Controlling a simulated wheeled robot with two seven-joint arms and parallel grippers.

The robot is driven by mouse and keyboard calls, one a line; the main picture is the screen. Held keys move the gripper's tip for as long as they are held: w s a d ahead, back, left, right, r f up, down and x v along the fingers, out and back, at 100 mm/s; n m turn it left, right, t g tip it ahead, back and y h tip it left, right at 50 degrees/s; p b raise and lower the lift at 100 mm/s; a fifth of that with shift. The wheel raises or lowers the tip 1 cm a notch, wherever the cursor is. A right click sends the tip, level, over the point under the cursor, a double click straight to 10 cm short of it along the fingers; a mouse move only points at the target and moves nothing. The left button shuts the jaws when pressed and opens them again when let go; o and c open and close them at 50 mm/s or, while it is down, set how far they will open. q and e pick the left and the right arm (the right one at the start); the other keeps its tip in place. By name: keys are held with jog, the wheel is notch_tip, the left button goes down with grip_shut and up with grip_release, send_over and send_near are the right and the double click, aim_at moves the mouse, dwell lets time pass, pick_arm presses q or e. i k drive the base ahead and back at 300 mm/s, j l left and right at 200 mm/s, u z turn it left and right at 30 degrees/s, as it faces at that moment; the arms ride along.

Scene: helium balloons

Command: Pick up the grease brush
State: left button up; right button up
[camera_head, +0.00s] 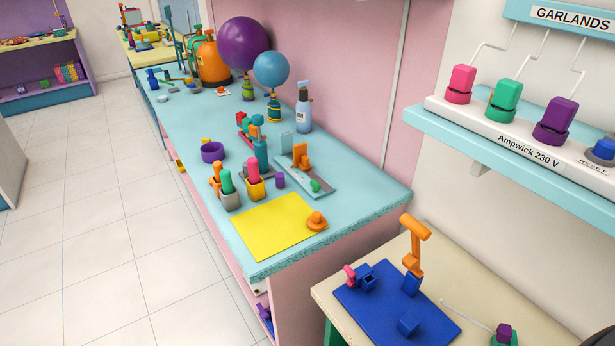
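I cannot tell for sure which thing is the grease brush. On the light blue bench (180,118), an orange-topped thing (216,170), a green-topped thing (226,180) and a pink-topped thing (253,170) stand upright close together. The green one is in a grey holder (230,201) and the pink one in a yellow holder (256,190). On the cream table, an orange T-shaped thing (414,240) stands in a blue block (411,284). A small purple-topped green thing (504,337) is cut by the bottom edge. Neither of my grippers is in view.
A yellow sheet (265,225) with an orange piece (316,221) lies at the bench's near end. A blue mat (370,315) covers part of the cream table (480,300). Balloons (271,69) float over the bench. A switch shelf (450,128) is at right. The tiled floor (80,220) is clear.

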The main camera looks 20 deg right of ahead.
aim_at(217, 165)
jog(key=j+z, duration=0.1)
jog(key=z, duration=0.35)
jog(key=i+j+z, duration=0.2)
jog(key=j, duration=0.25)
jog(key=i+j+z, duration=0.1)
jog(key=j+z, duration=0.15)
jog(key=j, duration=0.25)
jog(key=i+j+z, duration=0.2)
jog(key=j, duration=0.3)
jog(key=j+z, duration=0.2)
jog(key=j, duration=0.3)
